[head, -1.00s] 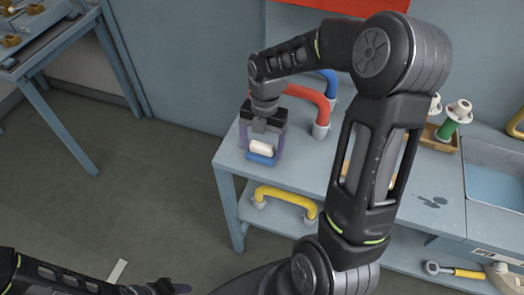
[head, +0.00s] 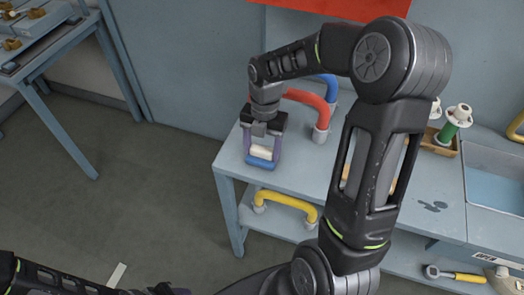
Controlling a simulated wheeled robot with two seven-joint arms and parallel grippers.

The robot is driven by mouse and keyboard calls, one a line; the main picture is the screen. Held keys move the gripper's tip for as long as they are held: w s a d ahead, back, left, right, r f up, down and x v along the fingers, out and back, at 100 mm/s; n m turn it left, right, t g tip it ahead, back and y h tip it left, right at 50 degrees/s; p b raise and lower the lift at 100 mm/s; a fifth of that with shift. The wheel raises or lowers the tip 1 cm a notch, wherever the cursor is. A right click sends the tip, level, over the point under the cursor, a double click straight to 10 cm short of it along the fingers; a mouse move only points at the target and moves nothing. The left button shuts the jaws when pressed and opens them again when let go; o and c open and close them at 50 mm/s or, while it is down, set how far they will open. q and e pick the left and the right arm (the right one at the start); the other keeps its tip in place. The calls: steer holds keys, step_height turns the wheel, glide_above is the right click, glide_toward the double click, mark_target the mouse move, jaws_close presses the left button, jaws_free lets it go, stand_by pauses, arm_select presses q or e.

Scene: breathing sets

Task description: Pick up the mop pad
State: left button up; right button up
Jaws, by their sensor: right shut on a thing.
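The mop pad, a small piece with a white top (head: 261,152) and a blue lower part (head: 260,163), is at the near left corner of the blue-grey bench. My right gripper (head: 262,148) reaches down over it from above, with its two purple fingers shut on its left and right ends. I cannot tell whether the pad still touches the bench top. My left gripper (head: 167,290) is at the bottom edge of the view, far from the pad and mostly cut off.
A red curved handle (head: 312,100) and a blue one (head: 329,82) stand just behind my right gripper. A yellow handle (head: 286,201) is on the shelf below. A wooden holder with white-topped spools (head: 446,145) and a sink basin (head: 497,185) are farther right.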

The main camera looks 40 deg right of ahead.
mark_target(260, 148)
step_height(260, 148, up, 10)
steer(key=shift+f+b, duration=0.1)
steer(key=shift+b, duration=0.5)
steer(key=o, duration=0.8)
steer(key=shift+c, duration=0.2)
steer(key=c, duration=0.6)
steer(key=shift+w+a+f+m, duration=0.15)
steer(key=shift+w+a+m, duration=0.1)
steer(key=shift+m, duration=0.35)
steer(key=w+a+f+m, duration=0.2)
steer(key=w+a+m, duration=0.1)
steer(key=m, duration=0.5)
steer(key=w+a+f+m+t, duration=0.1)
steer(key=w+a+f+m, duration=0.1)
steer(key=a+m, duration=0.3)
steer(key=w+a+f+m+t+h, duration=0.1)
steer(key=w+m, duration=0.4)
steer(key=m, duration=0.5)
steer(key=shift+a+f+m, duration=0.2)
steer(key=shift+a+f, duration=0.1)
steer(key=shift+a, duration=0.4)
steer(key=shift+a+f+m, duration=0.2)
steer(key=shift+a+f, duration=0.1)
steer(key=shift+a, duration=0.4)
